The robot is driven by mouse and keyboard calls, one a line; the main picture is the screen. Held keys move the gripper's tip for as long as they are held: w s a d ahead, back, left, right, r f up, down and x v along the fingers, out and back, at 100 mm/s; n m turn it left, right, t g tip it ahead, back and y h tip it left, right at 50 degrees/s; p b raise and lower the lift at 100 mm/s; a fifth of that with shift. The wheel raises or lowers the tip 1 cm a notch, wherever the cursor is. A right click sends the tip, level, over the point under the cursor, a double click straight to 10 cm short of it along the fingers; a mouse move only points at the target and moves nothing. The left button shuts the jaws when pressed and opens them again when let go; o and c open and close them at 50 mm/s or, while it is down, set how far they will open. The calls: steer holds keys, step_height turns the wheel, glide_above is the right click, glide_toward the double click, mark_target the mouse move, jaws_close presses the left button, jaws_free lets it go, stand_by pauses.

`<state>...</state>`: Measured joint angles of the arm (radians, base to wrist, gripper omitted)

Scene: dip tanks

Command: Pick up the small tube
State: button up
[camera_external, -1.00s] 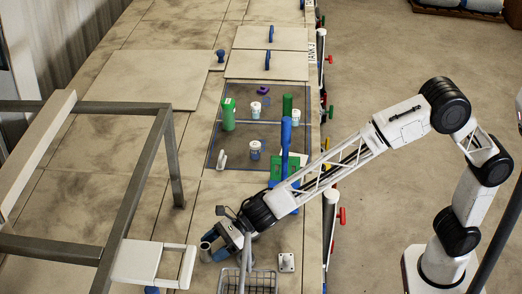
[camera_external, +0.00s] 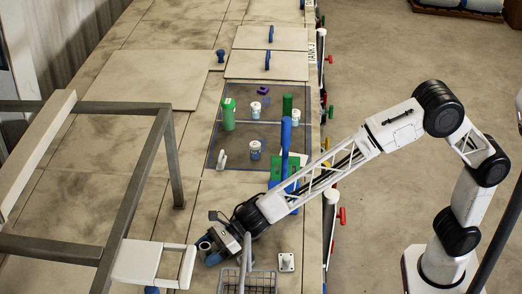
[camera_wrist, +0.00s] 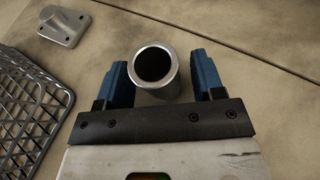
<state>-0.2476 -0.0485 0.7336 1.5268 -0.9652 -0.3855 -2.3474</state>
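The small tube (camera_wrist: 155,72) is a short grey metal cylinder with a dark open top. In the wrist view it stands between the two blue fingers of my gripper (camera_wrist: 160,83). The fingers are open, with a visible gap on the right side and a narrower one on the left. In the external view the tube's rim (camera_external: 205,246) shows at the left end of my gripper (camera_external: 211,252), low over the worktop; the fingers partly hide the tube.
A wire basket (camera_external: 262,282) stands close to the right, also in the wrist view (camera_wrist: 30,110). A grey metal fitting (camera_external: 286,262) is beyond it. A metal frame (camera_external: 172,155) rises to the left. A dark sunken tank (camera_external: 240,142) with bottles lies farther back.

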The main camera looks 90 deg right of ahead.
mark_target(203, 249)
steer(key=c, duration=0.9)
steer(key=shift+o, duration=0.2)
steer(key=shift+r, duration=0.15)
steer(key=shift+r, duration=1.7)
steer(key=s+d, duration=0.1)
steer(key=s, duration=0.4)
steer(key=s+d+r, duration=0.1)
steer(key=s+d, duration=0.1)
steer(key=s, duration=0.3)
steer(key=s+d, duration=0.1)
steer(key=s, duration=0.4)
steer(key=shift+s+d+r, duration=0.1)
steer(key=shift+d+r, duration=0.1)
steer(key=shift+d, duration=0.15)
